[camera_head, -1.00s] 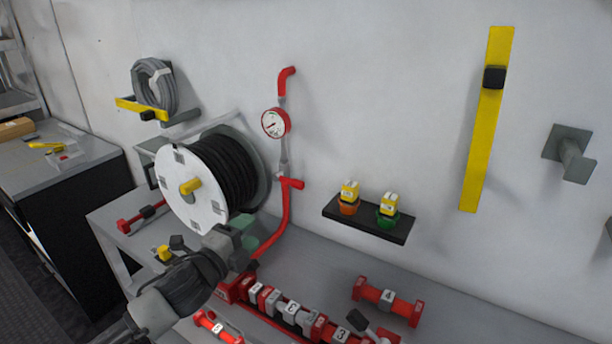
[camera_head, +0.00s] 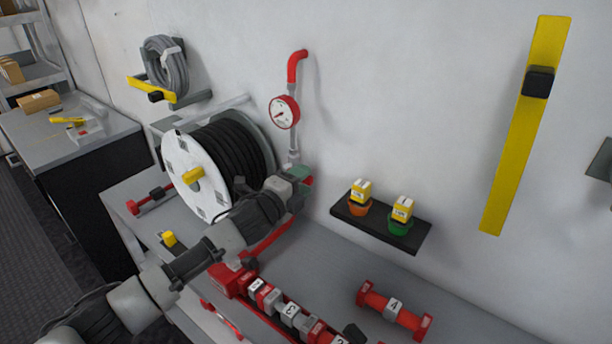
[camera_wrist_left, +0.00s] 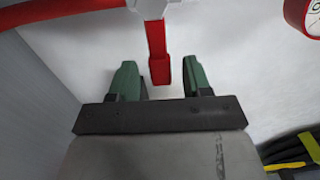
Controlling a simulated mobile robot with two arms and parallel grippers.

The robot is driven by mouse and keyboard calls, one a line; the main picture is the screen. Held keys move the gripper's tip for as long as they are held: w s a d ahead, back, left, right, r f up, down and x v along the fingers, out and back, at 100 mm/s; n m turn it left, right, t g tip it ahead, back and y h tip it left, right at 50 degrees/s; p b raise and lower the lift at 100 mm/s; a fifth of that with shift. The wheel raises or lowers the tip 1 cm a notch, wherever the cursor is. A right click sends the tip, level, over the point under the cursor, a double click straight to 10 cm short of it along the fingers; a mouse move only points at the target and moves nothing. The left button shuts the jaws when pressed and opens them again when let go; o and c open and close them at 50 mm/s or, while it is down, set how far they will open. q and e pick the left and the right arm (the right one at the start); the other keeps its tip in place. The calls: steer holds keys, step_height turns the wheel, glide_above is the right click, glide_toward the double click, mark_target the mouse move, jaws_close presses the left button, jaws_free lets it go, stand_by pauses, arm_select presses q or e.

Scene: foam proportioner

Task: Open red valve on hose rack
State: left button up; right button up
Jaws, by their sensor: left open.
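The red valve handle (camera_wrist_left: 158,60) is a short red bar hanging from a light grey pipe fitting (camera_wrist_left: 150,8) in the left wrist view. Its end lies between the two green fingers of my open left gripper (camera_wrist_left: 160,82), with light gaps on both sides. In the head view my left gripper (camera_head: 302,174) is at the wall pipe, below the round gauge (camera_head: 284,112), and covers the valve. The gauge's edge also shows in the left wrist view (camera_wrist_left: 304,14). My right gripper is not in view.
The hose reel (camera_head: 200,200) stands left of my left gripper. A black shelf (camera_head: 375,232) with two small yellow-topped items is to its right. A red numbered manifold (camera_head: 270,300) and a loose red bar (camera_head: 393,306) are on the bench below. A yellow strip (camera_head: 520,140) hangs on the wall.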

arm_select(q)
steer(key=shift+x, duration=0.9)
jaws_close()
